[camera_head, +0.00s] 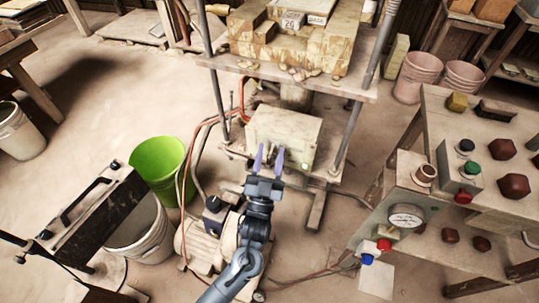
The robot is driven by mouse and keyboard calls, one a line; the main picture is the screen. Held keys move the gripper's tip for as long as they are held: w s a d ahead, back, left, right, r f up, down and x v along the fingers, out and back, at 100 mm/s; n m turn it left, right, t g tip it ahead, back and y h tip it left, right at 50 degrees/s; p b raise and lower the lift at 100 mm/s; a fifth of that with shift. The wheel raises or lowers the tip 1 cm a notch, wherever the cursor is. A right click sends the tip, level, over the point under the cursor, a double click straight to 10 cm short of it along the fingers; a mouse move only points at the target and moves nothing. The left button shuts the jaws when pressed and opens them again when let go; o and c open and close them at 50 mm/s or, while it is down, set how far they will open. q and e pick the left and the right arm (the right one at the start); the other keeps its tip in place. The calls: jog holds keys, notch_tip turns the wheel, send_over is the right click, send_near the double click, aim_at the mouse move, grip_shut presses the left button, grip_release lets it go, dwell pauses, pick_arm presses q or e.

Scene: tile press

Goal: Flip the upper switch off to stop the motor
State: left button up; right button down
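My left gripper (269,161) has its two purple fingertips apart with nothing between them. It points up the picture at the front of a beige box (297,128) under the press's wooden plate. The fingers overlap the box's lower front; I cannot tell whether they touch it. The fingers and wrist hide part of the front, and no switch lever is clear. The motor (201,240) stands on the floor left of my arm, with a small dark box (214,204) on top. My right gripper is not in view.
The press plate (345,87) and its metal rods surround the box. Red hoses (195,135) run down its left side. A green bucket (160,160) stands left. A control table with a pressure gauge (405,217) and several knobs stands right.

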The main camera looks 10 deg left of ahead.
pick_arm(q)
jog(key=shift+s+f, duration=0.1)
jog(key=shift+s+f, duration=0.15)
jog(key=d+p+v, duration=0.1)
jog(key=p+v, duration=0.1)
jog(key=v, duration=0.8)
jog(key=shift+a, duration=0.5)
